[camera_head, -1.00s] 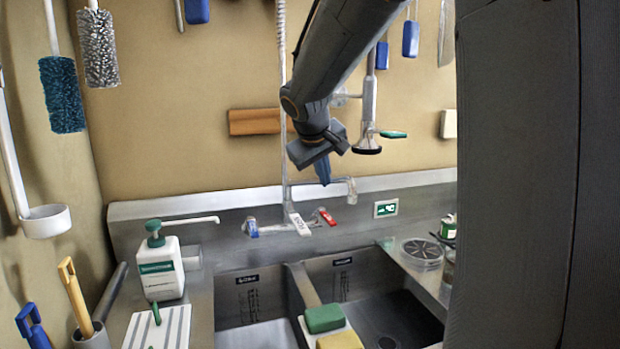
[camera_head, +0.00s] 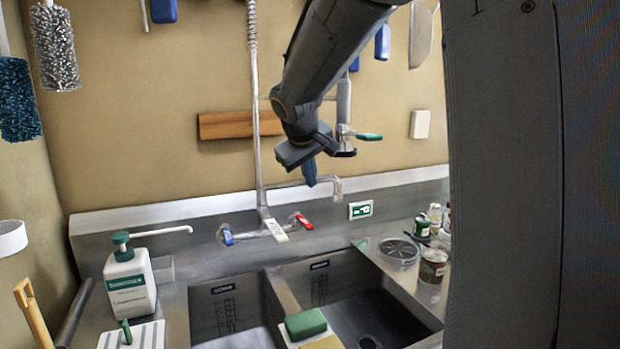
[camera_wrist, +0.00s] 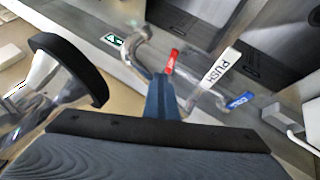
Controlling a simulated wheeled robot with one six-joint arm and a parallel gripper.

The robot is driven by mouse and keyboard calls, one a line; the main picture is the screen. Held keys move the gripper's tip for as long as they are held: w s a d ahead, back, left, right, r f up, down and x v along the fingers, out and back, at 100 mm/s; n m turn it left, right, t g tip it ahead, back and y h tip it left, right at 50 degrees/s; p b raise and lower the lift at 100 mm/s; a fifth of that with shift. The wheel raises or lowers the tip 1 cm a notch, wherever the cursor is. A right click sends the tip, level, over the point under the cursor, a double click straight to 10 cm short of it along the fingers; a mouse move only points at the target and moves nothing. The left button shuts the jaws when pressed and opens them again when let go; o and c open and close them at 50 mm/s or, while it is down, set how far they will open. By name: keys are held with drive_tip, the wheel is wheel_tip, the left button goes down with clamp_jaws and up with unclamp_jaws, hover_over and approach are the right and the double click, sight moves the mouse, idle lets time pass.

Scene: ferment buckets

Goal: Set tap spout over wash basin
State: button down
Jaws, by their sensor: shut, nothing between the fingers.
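The metal tap spout (camera_head: 312,183) runs right from the tap's riser at the back wall, with its downturned end above the rear of the right basin (camera_head: 372,312). The left basin (camera_head: 228,305) lies beside it. Both have labels too small to read, so I cannot tell which is the wash basin. My gripper (camera_head: 310,184) is shut and empty, pointing down by the spout, left of its end. In the wrist view the blue fingers (camera_wrist: 161,100) are close to the curved spout (camera_wrist: 140,52); whether they touch it is unclear.
A red lever (camera_head: 300,221), a blue lever (camera_head: 227,236) and a PUSH tag (camera_head: 275,231) sit below the spout. A spray head (camera_head: 343,140) hangs right of my wrist. A green sponge (camera_head: 305,324) rests near the basin divider. Soap bottle (camera_head: 130,285) stands left.

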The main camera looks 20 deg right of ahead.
drive_tip(key=shift+w+d+r, duration=0.1)
drive_tip(key=shift+d+r, duration=0.05)
drive_tip(key=s+a+r+b, duration=0.3)
drive_tip(key=s+a+r, duration=0.1)
drive_tip(key=s+r, duration=0.3)
drive_tip(key=shift+s+a+r+b, duration=0.15)
drive_tip(key=shift+s+a+b, duration=0.2)
drive_tip(key=shift+s, duration=0.55)
